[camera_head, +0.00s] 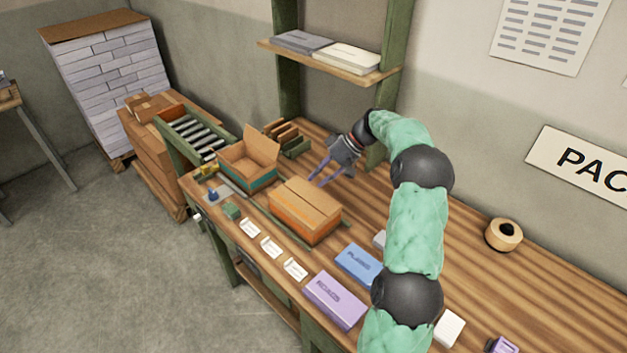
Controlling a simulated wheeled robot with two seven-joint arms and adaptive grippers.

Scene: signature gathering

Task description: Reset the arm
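My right arm (415,225), in a green sleeve with dark joints, reaches up from the bottom and bends left over the wooden workbench (460,260). My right gripper (324,174) is at its end, above the bench behind the closed cardboard box (306,208). Its two fingers are spread apart with nothing seen between them. My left arm and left gripper do not show.
An open box (250,160) stands left of the closed box. A blue box (358,263) and a purple box (335,298) lie near the front edge. A tape roll (503,235) lies at right. A shelf (340,62) overhangs the back. The bench's right side has free room.

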